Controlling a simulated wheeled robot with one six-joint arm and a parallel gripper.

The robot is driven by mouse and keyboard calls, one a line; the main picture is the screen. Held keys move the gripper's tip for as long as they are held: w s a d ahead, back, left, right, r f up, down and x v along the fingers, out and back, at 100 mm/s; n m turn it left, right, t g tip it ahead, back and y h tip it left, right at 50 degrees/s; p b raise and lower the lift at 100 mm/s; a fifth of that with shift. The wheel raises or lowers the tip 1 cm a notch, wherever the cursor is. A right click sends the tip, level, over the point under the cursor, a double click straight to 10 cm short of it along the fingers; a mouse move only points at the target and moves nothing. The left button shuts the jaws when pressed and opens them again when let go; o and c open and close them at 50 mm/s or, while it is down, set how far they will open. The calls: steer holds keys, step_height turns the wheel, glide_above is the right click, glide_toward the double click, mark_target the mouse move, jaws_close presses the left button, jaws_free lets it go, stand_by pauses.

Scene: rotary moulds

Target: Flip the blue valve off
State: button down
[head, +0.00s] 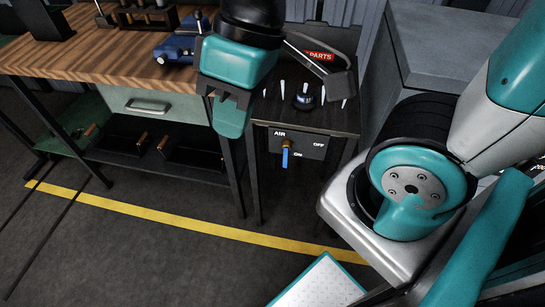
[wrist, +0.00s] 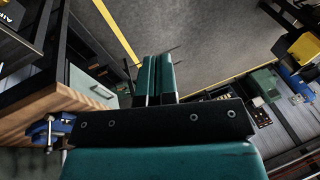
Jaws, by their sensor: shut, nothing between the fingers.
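The blue valve (head: 285,157) is a small blue lever on a brass stem, mounted on a dark panel (head: 312,145) marked AIR, ON and OFF. The lever hangs straight down, beside the ON mark. OFF is at the panel's upper right. My gripper (head: 231,122) is shut and empty, pointing down, to the left of the valve and a little higher in the head view. It does not touch the lever. In the wrist view the two teal fingers (wrist: 156,78) lie together. The lever itself is not clear in the wrist view.
A wooden workbench (head: 90,55) with a drawer stands at the left, with a blue vise (head: 175,48) on it. A dark stand (head: 340,120) above the panel carries a dial and a red PARTS sign (head: 320,56). The floor (head: 150,260) in front is clear.

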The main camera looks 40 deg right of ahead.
mark_target(286, 155)
steer(key=w+d+f+m+h+b, duration=0.3)
steer(key=w+f+m+b, duration=0.3)
steer(key=f, duration=0.5)
steer(key=w+d+f+m+g+h+b, duration=0.1)
steer(key=w+d+f+m+h+b, duration=0.3)
steer(key=f, duration=0.7)
steer(key=w+d+f+m+h+b, duration=0.4)
steer(key=w+d+f+m+b, duration=0.1)
steer(key=w+f+m+b, duration=0.3)
step_height(286, 155, down, 3)
steer(key=w+b, duration=0.1)
steer(key=w, duration=0.1)
steer(key=shift+w+d+m+g, duration=0.3)
steer(key=s+d+f+b, duration=0.3)
steer(key=s+d+f, duration=0.1)
steer(key=d+f, duration=0.4)
steer(key=shift+s+d, duration=0.15)
steer(key=shift+s, duration=0.15)
